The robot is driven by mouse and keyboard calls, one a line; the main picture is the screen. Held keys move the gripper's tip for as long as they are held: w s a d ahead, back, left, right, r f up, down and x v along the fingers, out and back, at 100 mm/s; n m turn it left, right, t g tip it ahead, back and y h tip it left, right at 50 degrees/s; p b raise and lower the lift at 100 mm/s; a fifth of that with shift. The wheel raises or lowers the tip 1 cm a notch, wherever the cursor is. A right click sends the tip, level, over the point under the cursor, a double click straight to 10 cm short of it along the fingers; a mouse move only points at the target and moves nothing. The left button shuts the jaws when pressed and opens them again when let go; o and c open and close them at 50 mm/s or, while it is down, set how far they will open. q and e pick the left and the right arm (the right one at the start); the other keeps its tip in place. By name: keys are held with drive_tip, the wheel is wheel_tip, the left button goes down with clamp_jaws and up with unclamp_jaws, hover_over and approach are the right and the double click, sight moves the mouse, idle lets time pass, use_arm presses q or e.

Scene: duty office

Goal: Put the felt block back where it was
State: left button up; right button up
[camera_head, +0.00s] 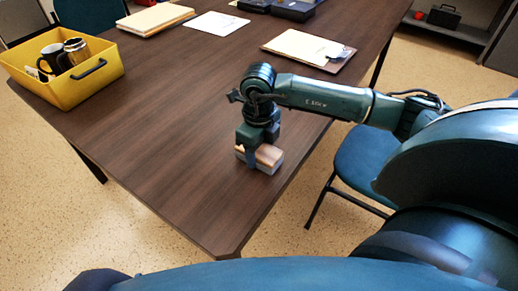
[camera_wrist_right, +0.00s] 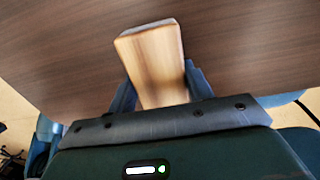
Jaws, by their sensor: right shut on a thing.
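The felt block (camera_head: 268,156) has a light wooden top over a grey lower layer. My right gripper (camera_head: 256,158) points down and is shut on it, at or just above the dark table near its front right edge; I cannot tell whether the block touches the table. In the right wrist view the wooden top of the block (camera_wrist_right: 156,62) shows between the two fingers of my right gripper (camera_wrist_right: 158,88), with the table behind. My left gripper does not show.
A yellow crate (camera_head: 98,86) with mugs stands at the table's left end. A clipboard (camera_head: 300,45), a white paper (camera_head: 216,24), folders (camera_head: 155,19) and black trays (camera_head: 290,9) lie toward the back. The middle of the table (camera_head: 170,100) is clear. A blue chair (camera_head: 365,160) stands at the right.

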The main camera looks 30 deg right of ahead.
drive_tip(key=shift+f, duration=0.1)
drive_tip(key=o, duration=0.9)
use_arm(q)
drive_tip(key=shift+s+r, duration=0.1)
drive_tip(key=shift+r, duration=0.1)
use_arm(e)
drive_tip(key=shift+o, duration=0.2)
drive_tip(key=shift+r, duration=0.35)
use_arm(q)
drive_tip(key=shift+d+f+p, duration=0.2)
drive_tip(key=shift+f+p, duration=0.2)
use_arm(e)
wheel_tip(320, 180, up, 12)
drive_tip(key=shift+f, duration=0.15)
